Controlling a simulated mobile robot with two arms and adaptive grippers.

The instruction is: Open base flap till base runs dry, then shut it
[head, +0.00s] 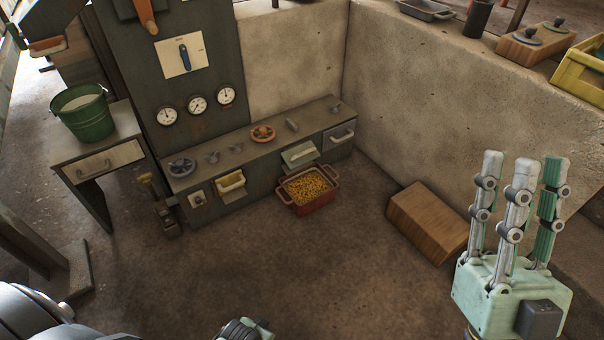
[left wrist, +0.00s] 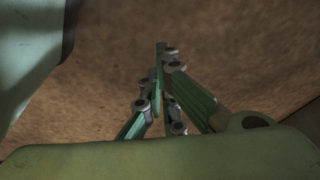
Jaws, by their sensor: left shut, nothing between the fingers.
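A low grey-green base unit (head: 245,146) runs along the wall. On its front is a pale flap (head: 299,153) with a bar handle, directly above a red crate (head: 308,204) holding yellow grains. I cannot tell from here whether the flap is ajar or whether grains are running. My right gripper (head: 524,162) is raised at the lower right, its three fingers upright, apart and empty, far from the flap. My left gripper (left wrist: 160,72) is shut and empty over the brown floor in the left wrist view; only a bit of it shows at the head view's bottom edge.
A grey front with a handle (head: 342,133) and a yellow tray (head: 230,181) flank the flap. A green bucket (head: 86,115) stands on a side table at left. A wooden box (head: 427,222) lies by the right wall.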

